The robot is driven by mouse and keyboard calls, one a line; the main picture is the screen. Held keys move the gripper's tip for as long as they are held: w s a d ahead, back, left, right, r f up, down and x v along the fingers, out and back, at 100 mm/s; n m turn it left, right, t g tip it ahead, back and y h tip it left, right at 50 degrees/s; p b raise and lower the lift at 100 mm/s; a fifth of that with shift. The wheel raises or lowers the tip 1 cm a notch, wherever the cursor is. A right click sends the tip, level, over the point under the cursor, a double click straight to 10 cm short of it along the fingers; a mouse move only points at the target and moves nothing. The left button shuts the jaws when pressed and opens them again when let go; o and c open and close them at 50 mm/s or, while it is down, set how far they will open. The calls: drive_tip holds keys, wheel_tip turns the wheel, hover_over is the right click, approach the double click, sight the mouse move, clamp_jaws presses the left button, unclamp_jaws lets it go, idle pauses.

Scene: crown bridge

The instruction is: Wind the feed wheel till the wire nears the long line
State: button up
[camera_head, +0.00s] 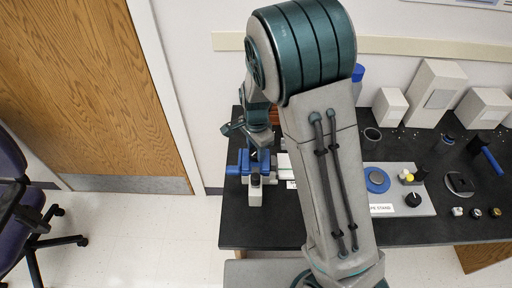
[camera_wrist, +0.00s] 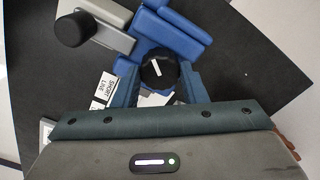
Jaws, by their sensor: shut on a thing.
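In the wrist view a round black knob with a white pointer line (camera_wrist: 158,70), seemingly the feed wheel, sits between the two teal fingers of my gripper (camera_wrist: 157,82). The gripper is shut on it. A blue and grey device (camera_wrist: 172,32) lies just beyond the knob. A label reading SHORT LINE (camera_wrist: 106,86) is at left of the fingers. The long line and the wire cannot be made out. In the head view my gripper (camera_head: 258,158) reaches down over the blue device (camera_head: 240,170) at the bench's left end; the knob is hidden there.
The black bench (camera_head: 270,232) carries a grey panel (camera_head: 405,180) with a blue disc and a black dial (camera_head: 413,199) to the right of my arm. White boxes (camera_head: 433,92) stand at the back. An office chair (camera_head: 25,205) is at far left.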

sight(255, 152)
idle(0.4)
drive_tip(key=o, duration=1)
drive_tip(key=shift+a, duration=0.1)
drive_tip(key=shift+c, duration=0.2)
drive_tip(key=shift+r, duration=0.1)
wheel_tip(255, 152, up, 14)
drive_tip(key=shift+b, duration=0.45)
